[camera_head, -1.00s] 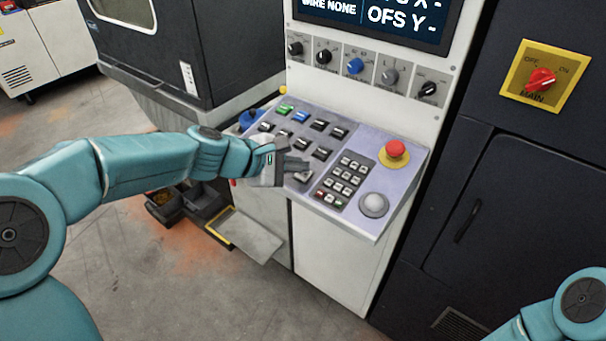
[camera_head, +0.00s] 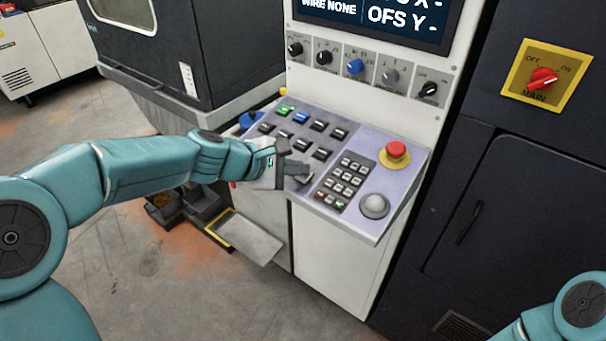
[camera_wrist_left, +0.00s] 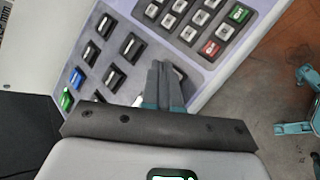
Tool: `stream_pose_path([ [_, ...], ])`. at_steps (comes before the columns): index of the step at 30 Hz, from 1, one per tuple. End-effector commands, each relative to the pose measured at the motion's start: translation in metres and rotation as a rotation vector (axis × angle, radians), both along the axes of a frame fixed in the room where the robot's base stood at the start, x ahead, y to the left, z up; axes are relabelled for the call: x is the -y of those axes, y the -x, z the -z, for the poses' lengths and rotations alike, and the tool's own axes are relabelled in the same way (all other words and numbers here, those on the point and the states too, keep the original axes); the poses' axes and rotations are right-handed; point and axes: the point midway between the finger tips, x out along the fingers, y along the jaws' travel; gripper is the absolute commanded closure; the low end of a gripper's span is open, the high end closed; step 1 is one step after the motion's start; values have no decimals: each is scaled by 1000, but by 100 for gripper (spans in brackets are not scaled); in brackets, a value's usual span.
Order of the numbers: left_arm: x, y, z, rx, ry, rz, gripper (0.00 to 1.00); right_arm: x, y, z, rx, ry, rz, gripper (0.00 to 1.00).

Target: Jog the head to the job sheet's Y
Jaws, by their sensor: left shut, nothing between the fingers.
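The control panel (camera_head: 345,222) is a sloped lilac desk with rows of dark rocker keys (camera_head: 319,126), a green key (camera_head: 285,110) and a blue key (camera_head: 300,117). My left gripper (camera_head: 305,178) is shut and empty, its fingertips low over the keys left of the keypad (camera_head: 341,183). In the left wrist view the fingertips (camera_wrist_left: 165,72) overlap a dark key at the panel's lower edge, partly hiding it; I cannot tell whether they touch it. The screen (camera_head: 385,15) is cut off by the top edge and reads "WIRE NONE" and "OFS Y -". My right gripper is out of view.
A red emergency button (camera_head: 396,150) and a grey round knob (camera_head: 374,205) sit right of the keypad. Rotary selectors (camera_head: 355,66) line the upright face. A red main switch (camera_head: 543,78) is on the dark cabinet at right. Bins (camera_head: 203,202) stand on the floor below.

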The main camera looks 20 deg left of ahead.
Motion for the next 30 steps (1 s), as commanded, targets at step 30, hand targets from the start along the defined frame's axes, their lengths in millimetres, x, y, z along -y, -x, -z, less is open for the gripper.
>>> stream_pose_path([
  [30,-1,3,-14,-1,0,1,100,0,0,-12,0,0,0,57],
])
